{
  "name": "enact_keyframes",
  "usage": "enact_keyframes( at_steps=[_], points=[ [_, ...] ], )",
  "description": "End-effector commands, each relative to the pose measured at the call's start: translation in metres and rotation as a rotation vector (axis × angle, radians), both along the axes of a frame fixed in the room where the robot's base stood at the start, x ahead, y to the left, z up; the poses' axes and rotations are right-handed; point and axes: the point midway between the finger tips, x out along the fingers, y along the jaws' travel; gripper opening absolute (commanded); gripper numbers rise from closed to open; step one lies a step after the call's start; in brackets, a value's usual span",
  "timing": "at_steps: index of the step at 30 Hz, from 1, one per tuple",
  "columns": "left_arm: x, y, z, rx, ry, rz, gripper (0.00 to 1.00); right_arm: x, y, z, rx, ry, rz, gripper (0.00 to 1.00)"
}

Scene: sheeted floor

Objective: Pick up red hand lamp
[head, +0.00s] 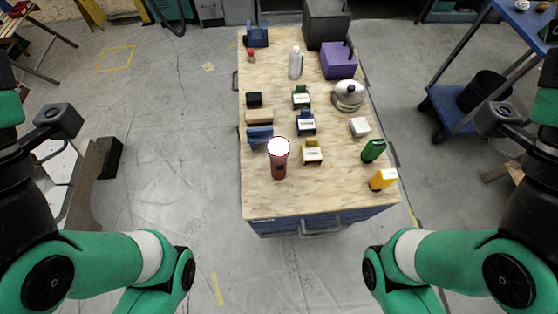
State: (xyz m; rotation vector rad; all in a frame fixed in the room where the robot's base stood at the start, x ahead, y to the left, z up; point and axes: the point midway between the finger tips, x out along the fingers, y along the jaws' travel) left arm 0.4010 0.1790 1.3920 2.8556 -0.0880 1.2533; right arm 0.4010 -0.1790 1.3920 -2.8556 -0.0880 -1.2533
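The red hand lamp (279,166) stands upright near the front left of the wooden tabletop (270,200) in the head view. Its round white lens faces up and its red body tapers down to the wood. No gripper touches it. My two green arms show at the lower left and lower right, apart from the table. Neither gripper can be made out in this view.
A blue clamp-like item (259,136) is just behind left of the lamp, and a yellow chair-shaped item (312,153) stands to its right. A kettle (348,95), purple box (338,62) and white bottle (296,62) stand farther back. The front strip of tabletop is clear.

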Motion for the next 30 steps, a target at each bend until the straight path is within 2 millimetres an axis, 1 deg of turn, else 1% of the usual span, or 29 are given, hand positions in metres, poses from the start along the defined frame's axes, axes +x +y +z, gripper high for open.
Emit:
enact_keyframes(
  at_steps=[11,12,14,15,20,24,26,27,30],
  points=[
    [0.0002,0.0000,-0.0005,0.000,0.001,0.000,0.00,0.0002,0.0000,-0.0005,0.000,0.001,0.000,1.00],
    [0.0002,0.0000,-0.0005,0.000,0.001,0.000,0.02,0.0002,0.0000,-0.0005,0.000,0.001,0.000,1.00],
    [0.0002,0.0000,-0.0006,0.000,0.001,0.000,0.13,0.0002,0.0000,-0.0005,0.000,0.001,0.000,1.00],
    [0.0002,0.0000,-0.0006,0.000,0.001,0.000,0.20,0.0002,0.0000,-0.0006,0.000,0.001,0.000,1.00],
    [0.0002,0.0000,-0.0006,0.000,0.001,0.000,0.49,0.0002,0.0000,-0.0006,0.000,0.001,0.000,1.00],
    [0.0002,0.0000,-0.0006,0.000,0.001,0.000,0.74,0.0002,0.0000,-0.0006,0.000,0.001,0.000,1.00],
    [0.0003,0.0000,-0.0007,0.000,0.001,0.000,0.85,0.0002,0.0000,-0.0006,0.000,0.001,0.000,1.00],
    [0.0003,0.0000,-0.0007,0.000,0.001,0.000,0.92,0.0002,0.0000,-0.0006,0.000,0.001,0.000,1.00],
    [0.0002,0.0000,-0.0006,0.000,0.001,0.000,0.93,0.0002,0.0000,-0.0006,0.000,0.001,0.000,1.00]
  ],
)
